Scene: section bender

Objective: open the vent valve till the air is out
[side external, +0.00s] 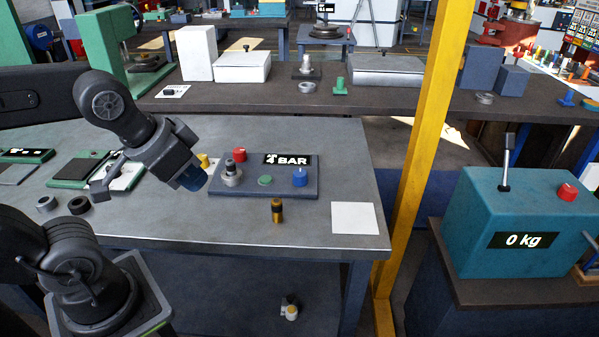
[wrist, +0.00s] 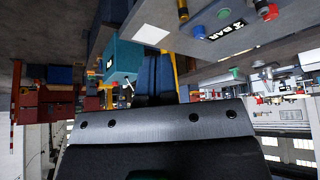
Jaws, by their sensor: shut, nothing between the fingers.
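A grey-blue panel (side external: 245,190) lies on the workbench with a display reading 4 BAR (side external: 287,160). It carries a red knob (side external: 239,155), a grey metal fitting (side external: 231,174), a flat green button (side external: 265,181) and a blue knob (side external: 300,177). I cannot tell which of these is the vent valve. My gripper (side external: 190,179) is shut and empty, with blue fingers, above the bench just left of the panel and apart from its parts. In the wrist view the shut fingers (wrist: 156,78) point away from the panel, whose blue knob (wrist: 199,32) and red knob (wrist: 270,12) show at top right.
A brass-and-black cylinder (side external: 277,210) stands in front of the panel. A white square (side external: 355,218) lies to its right. A yellow post (side external: 425,130) rises past the bench's right end, before a teal machine (side external: 525,215) reading 0 kg.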

